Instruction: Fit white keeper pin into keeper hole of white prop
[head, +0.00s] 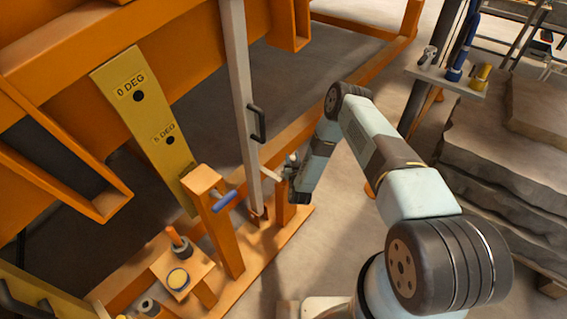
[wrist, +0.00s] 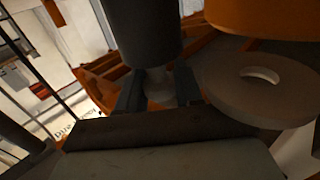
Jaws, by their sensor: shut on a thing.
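The white prop (head: 240,100) stands nearly upright in the head view, with a black handle on its side and its foot on the orange base. My gripper (head: 291,168) is just right of its lower part. In the wrist view, my gripper (wrist: 158,92) is shut on a pale stub below a thick dark cylinder, apparently the white keeper pin (wrist: 158,84). In the head view, a short pale rod, likely the same pin (head: 271,174), lies between my gripper and the prop. I cannot make out the keeper hole, or whether the pin touches the prop.
An orange post (head: 220,225) with a blue pin (head: 224,201) stands left of the prop. Behind it is a yellow degree plate (head: 150,120). A small orange shelf (head: 165,268) holds an orange-tipped item. A pale disc with a slot-like opening (wrist: 230,88) is close right of my gripper.

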